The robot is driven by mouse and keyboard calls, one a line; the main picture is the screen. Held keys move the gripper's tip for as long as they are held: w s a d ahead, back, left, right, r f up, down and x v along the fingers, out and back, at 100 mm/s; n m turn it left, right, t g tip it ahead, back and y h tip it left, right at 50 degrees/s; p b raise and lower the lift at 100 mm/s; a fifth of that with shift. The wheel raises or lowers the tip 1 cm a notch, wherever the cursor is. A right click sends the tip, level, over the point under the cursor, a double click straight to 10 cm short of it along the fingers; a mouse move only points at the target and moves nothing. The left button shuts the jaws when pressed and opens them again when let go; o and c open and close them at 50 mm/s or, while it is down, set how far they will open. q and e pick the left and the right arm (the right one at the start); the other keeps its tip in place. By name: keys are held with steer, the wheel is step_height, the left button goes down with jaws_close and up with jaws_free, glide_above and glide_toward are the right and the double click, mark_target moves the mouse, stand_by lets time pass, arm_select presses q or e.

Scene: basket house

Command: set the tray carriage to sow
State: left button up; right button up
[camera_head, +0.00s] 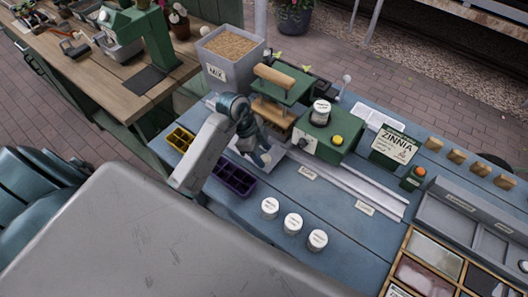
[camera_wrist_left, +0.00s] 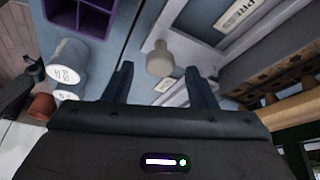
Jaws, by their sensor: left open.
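The tray carriage (camera_head: 245,152) appears as a pale grey plate at the left end of a metal rail (camera_head: 345,183), partly hidden by my left arm. Its pale round knob (camera_head: 265,158) also shows in the left wrist view (camera_wrist_left: 160,58). My left gripper (camera_wrist_left: 160,82) is open, its fingertips on either side of the knob's near end. The knob is not gripped, and I cannot tell whether a finger touches it. Small labels (camera_head: 307,172) (camera_head: 365,208) lie along the rail, too small to read. In the wrist view a label (camera_wrist_left: 237,12) begins "PRE". My right gripper is out of view.
A green press (camera_head: 285,85) stands behind the rail beside a green box (camera_head: 330,145) with a yellow button. A purple cell tray (camera_head: 233,181), a yellow cell tray (camera_head: 180,138) and three white jars (camera_head: 292,223) stand in front. A ZINNIA sign (camera_head: 393,147) stands right.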

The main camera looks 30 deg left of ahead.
arm_select(q)
steer(key=shift+x, duration=0.85)
jaws_close()
